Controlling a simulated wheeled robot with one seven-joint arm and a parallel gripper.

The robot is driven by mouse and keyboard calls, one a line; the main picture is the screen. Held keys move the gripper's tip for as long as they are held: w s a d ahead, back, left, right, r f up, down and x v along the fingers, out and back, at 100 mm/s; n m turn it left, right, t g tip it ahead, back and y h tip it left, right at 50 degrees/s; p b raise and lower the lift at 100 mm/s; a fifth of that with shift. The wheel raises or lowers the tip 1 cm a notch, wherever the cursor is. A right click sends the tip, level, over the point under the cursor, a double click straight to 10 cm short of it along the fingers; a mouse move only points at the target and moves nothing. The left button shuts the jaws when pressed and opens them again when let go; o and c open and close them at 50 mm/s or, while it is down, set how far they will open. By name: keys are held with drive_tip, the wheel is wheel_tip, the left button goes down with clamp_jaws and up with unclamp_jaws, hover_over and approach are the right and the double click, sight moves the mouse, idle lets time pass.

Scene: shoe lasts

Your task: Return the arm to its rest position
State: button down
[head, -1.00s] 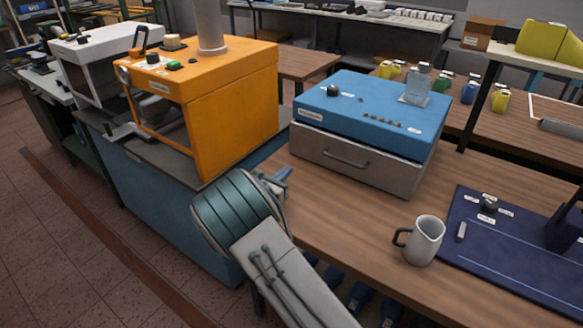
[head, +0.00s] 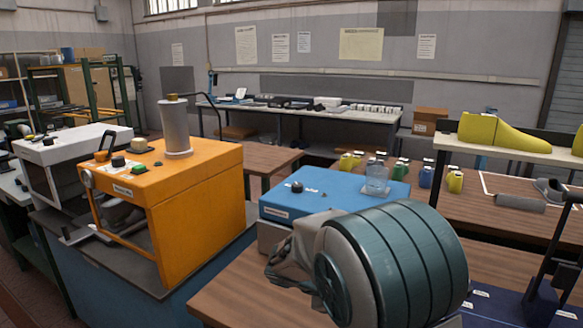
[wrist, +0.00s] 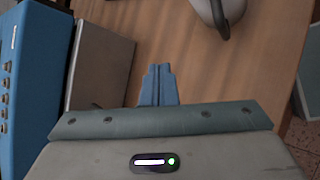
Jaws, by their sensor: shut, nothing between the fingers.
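My arm fills the lower right of the head view, its ribbed teal joint in front of the blue machine. The fingers are hidden there. In the wrist view my gripper (wrist: 158,72) shows its blue fingers together, shut and empty, above the brown wooden table (wrist: 180,35). The blue machine with a grey drawer front (wrist: 100,68) is left of the fingers in that view. A grey pitcher (wrist: 222,10) is partly cut off at the top edge.
An orange machine (head: 190,205) stands left of my arm, with a white machine (head: 62,165) behind it. Yellow shoe lasts (head: 500,135) rest on a shelf at right. A long bench (head: 300,115) stands at the back.

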drive_tip(key=s+d+r+m+y, duration=0.1)
drive_tip(key=s+r+m+y, duration=0.1)
drive_tip(key=s+m+y, duration=0.2)
drive_tip(key=s+r+m+g+y, duration=0.1)
drive_tip(key=s+m+y, duration=0.4)
drive_tip(key=s+m, duration=0.5)
drive_tip(key=s+r, duration=0.1)
drive_tip(key=s, duration=0.7)
drive_tip(key=shift+s+d, duration=0.35)
drive_tip(key=shift+d, duration=0.05)
drive_tip(key=shift+r, duration=0.1)
